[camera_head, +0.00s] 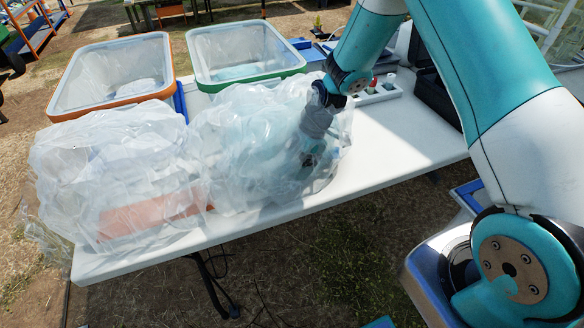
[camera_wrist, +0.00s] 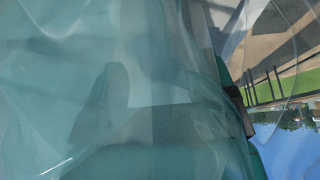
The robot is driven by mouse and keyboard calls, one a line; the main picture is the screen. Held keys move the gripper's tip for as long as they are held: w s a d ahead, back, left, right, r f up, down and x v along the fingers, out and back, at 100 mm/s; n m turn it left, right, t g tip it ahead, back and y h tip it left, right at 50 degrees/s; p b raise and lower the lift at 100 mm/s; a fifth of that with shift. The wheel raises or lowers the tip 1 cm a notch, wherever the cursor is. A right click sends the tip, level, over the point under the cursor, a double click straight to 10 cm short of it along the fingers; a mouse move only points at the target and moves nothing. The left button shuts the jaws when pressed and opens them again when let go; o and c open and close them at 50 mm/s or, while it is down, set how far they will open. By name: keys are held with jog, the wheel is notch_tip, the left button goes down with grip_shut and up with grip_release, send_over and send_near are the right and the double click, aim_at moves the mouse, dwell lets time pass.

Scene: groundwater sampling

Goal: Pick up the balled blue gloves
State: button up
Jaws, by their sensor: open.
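No balled blue gloves can be made out for certain. A faint blue-green tint shows through the right clear plastic bag (camera_head: 235,150) on the white table, but I cannot tell what it is. My gripper (camera_head: 308,160) is open and points down at the right part of this bag, with film partly covering it. In the wrist view, translucent teal-tinted plastic (camera_wrist: 60,90) fills most of the picture, close to the lens. Dark blurred shapes show through it. I see nothing held between the fingers.
A second clear bag (camera_head: 120,160) lies at left over an orange-red flat thing (camera_head: 150,217). Behind stand an orange-rimmed bin (camera_head: 112,101) and a green-rimmed bin (camera_head: 250,78), both lined. A white rack (camera_head: 378,94) and a dark case (camera_head: 437,98) stand beyond my gripper. The white table (camera_head: 410,140) is bare at right.

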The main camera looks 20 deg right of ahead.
jog(key=shift+x, duration=1.15)
jog(key=c, duration=1)
